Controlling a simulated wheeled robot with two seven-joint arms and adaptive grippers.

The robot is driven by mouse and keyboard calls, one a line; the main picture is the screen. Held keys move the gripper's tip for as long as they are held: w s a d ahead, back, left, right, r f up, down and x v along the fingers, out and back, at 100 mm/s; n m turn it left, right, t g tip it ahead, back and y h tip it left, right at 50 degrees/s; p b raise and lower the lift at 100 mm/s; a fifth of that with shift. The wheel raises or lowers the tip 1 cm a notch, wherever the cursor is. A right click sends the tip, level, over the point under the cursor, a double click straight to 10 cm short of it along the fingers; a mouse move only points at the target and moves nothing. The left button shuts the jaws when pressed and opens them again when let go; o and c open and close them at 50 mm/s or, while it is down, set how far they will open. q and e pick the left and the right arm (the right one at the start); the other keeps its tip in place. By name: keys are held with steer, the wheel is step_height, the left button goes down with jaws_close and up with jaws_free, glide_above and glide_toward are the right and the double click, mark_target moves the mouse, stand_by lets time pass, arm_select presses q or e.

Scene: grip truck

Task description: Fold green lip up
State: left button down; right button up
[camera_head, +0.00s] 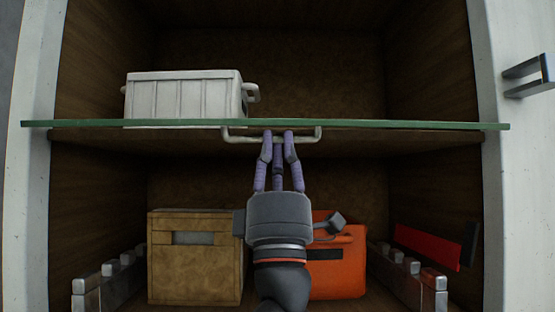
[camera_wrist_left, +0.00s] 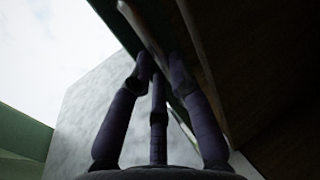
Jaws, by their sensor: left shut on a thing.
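The green lip (camera_head: 400,125) is a thin, flat, horizontal edge running across the opening between the upper and lower compartments in the head view. A pale metal handle (camera_head: 310,134) hangs at the middle of its front. My left gripper (camera_head: 278,138) reaches up from below, its purple fingers shut on the handle. The wrist view shows the fingers (camera_wrist_left: 155,85) against the handle bar (camera_wrist_left: 145,30) and the dark green edge. The fingers hide the middle of the handle. My right gripper does not show.
A white crate (camera_head: 183,96) stands on the upper level at the left. Below are a tan box (camera_head: 195,270), an orange case (camera_head: 338,275) and a red item (camera_head: 428,247). Metal notched rails (camera_head: 122,280) flank the lower compartment. A metal bracket (camera_head: 528,78) sticks out at the right.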

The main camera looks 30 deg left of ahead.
arm_select(q)
steer(key=r+g+h+p, duration=0.3)
steer(key=g+p, duration=0.2)
steer(key=p, duration=0.6)
steer(key=r+g+h+p, duration=0.3)
steer(key=g+p, duration=0.2)
steer(key=p, duration=0.7)
steer(key=r+g+h+p, duration=0.3)
steer(key=g+p, duration=0.3)
steer(key=p, duration=0.6)
steer(key=shift+w+a+r+h, duration=0.2)
steer(key=shift+w+r+h, duration=0.1)
steer(key=shift+r, duration=0.3)
steer(key=shift+w+f+g+h+p, duration=0.15)
steer(key=shift+g+h+p, duration=0.15)
steer(key=shift+g+p, duration=0.55)
steer(key=shift+t, duration=0.25)
steer(key=c, duration=1.2)
jaws_free()
steer(key=shift+a, duration=0.15)
steer(key=shift+o, duration=0.2)
steer(key=v, duration=1.2)
